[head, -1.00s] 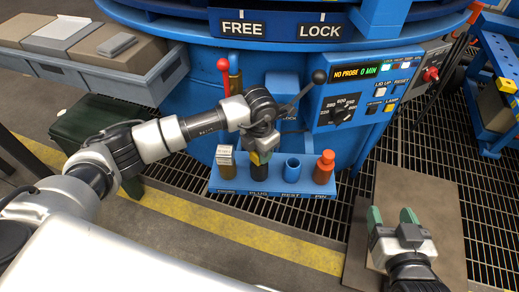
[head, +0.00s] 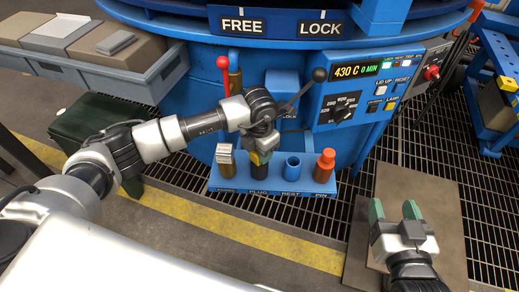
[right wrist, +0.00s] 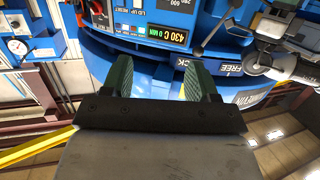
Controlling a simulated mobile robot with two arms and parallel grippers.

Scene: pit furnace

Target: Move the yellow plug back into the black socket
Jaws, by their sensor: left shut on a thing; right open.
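The yellow plug (head: 254,158) is between the fingers of my left gripper (head: 260,155), which is shut on it. The plug is upright at the top of the black socket (head: 260,170), the position labelled PLUG on the blue rack (head: 275,188). The gripper hides most of the plug, and I cannot tell how deep it sits. My right gripper (head: 395,211) is open and empty over the brown board at the lower right. Its green fingers also show apart in the right wrist view (right wrist: 158,80).
The rack also holds a probe with a pale top (head: 225,158), an empty blue REST cup (head: 292,167) and an orange-red pin (head: 324,166). Behind stand the blue furnace with a black-knobbed lever (head: 319,75) and a panel display (head: 358,70) reading 430 C 0 MIN.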

